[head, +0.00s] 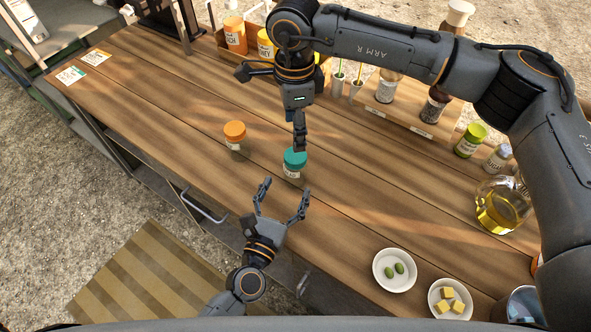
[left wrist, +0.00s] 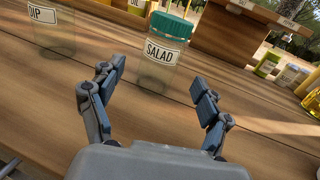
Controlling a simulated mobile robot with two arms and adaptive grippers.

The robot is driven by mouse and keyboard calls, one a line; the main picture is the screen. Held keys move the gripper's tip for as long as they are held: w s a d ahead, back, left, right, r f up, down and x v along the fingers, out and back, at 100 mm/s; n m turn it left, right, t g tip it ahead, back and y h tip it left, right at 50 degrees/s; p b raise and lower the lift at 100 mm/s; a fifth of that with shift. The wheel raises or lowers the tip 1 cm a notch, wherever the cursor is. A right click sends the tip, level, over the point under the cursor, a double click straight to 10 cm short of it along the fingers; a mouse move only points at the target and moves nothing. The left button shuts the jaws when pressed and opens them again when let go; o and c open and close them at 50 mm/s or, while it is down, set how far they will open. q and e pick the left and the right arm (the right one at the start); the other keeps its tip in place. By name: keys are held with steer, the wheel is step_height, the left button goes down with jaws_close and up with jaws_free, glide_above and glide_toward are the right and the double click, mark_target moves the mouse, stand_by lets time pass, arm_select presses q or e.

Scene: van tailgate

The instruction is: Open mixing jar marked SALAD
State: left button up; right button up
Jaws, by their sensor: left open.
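The SALAD jar (head: 293,168) is a small clear jar with a teal lid, upright on the wooden tailgate table. Its SALAD label faces me in the left wrist view (left wrist: 160,58). My left gripper (head: 282,192) is open and empty on the near side of the jar, its fingers spread toward it and apart from it. My right gripper (head: 299,138) points down and overlaps the teal lid in the head view. No right finger shows around the lid in the left wrist view. Its fingers are seen edge-on, so their opening is unclear.
An orange-lidded jar (head: 235,136), marked DIP in the left wrist view (left wrist: 52,30), stands left of the SALAD jar. A wooden rack (head: 400,122) with bottles is behind. Dishes with olives (head: 394,270) and yellow cubes (head: 450,299), and an oil jug (head: 501,207), are at right.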

mark_target(291, 179)
arm_select(q)
steer(key=shift+x, duration=3.2)
steer(key=shift+f, duration=0.1)
steer(key=shift+s, duration=0.1)
jaws_close()
